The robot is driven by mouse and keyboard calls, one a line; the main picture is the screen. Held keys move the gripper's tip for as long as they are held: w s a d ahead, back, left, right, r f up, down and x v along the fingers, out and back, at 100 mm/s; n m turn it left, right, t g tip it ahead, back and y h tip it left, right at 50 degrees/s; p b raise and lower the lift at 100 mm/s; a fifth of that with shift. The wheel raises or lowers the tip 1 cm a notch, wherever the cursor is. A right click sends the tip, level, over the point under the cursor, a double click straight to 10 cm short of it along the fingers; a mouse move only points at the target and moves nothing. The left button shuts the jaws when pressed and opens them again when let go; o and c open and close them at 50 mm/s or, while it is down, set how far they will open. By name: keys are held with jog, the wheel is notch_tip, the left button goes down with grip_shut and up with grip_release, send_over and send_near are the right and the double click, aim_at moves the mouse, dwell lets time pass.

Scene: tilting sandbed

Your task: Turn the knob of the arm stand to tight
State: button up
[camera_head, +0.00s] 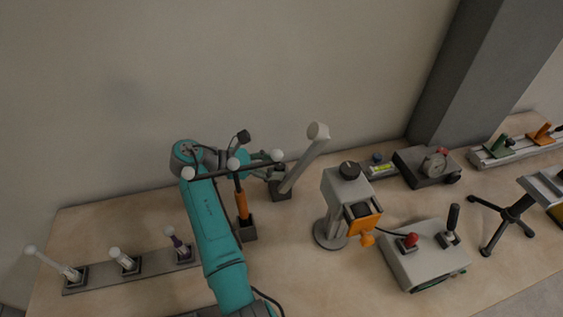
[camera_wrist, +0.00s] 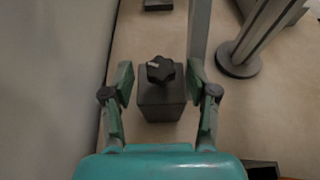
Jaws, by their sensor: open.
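The knob (camera_wrist: 161,70) of the arm stand is black and star-shaped, with a small pale mark toward its left side. It sits on the stand's dark grey block (camera_wrist: 160,104) in the wrist view. My gripper (camera_wrist: 160,84) is open, with one green finger on each side of the knob and block; I see gaps on both sides and no clear contact. In the head view, the arm stand's pale post (camera_head: 304,160) leans up to the right from its dark base (camera_head: 281,192). My gripper (camera_head: 272,172) is beside that base; the knob is hard to make out there.
An orange-handled tool (camera_head: 242,205) stands in a dark holder near my arm. A grey device with an orange part (camera_head: 347,188) stands to the right on a round base. A control box (camera_head: 425,255) is farther right. The wall is close on the left in the wrist view (camera_wrist: 50,80).

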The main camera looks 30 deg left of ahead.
grip_shut()
jog(key=shift+w, duration=0.1)
jog(key=shift+w+a+m+g+h, duration=0.15)
jog(key=shift+m+g+h, duration=0.95)
jog(key=shift+m+g, duration=0.25)
jog(key=shift+m, duration=0.25)
grip_release()
